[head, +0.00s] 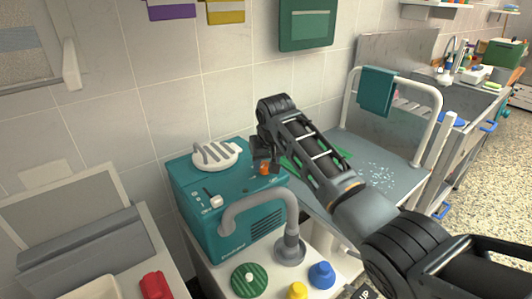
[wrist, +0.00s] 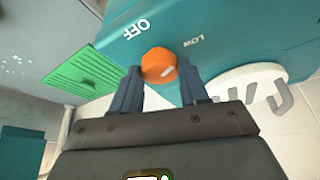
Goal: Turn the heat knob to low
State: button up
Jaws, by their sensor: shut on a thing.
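The orange heat knob (wrist: 158,66) sits on top of a teal unit (wrist: 230,30), between the two fingers of my gripper (wrist: 159,84) in the wrist view. My gripper is shut on the knob. A pale mark on the knob lies toward its lower right in this view. The printed word OFF is upside down above the knob, and LOW is up and to the right; the mark is not at either word. In the head view, the knob (head: 265,169) shows just under my gripper (head: 263,158), at the back right of the teal unit (head: 238,237).
A grey curved pipe (head: 262,192) rises in front of the unit. Blue and yellow knobs (head: 321,274) stand at the front. A teal towel (head: 376,92) hangs on a white rail.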

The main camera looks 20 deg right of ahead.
aim_at(263, 180)
jog(key=m, duration=0.2)
jog(key=m+h+p, duration=0.1)
jog(key=m, duration=0.1)
jog(key=shift+a+m+h, duration=0.1)
jog(key=shift+m+h, duration=0.2)
dwell(0.3)
jog(key=o, duration=1)
jog(key=shift+w, duration=0.1)
jog(key=shift+r, duration=0.1)
jog(key=v, duration=0.7)
jog(key=shift+a+r, duration=0.15)
jog(key=shift+r, duration=0.15)
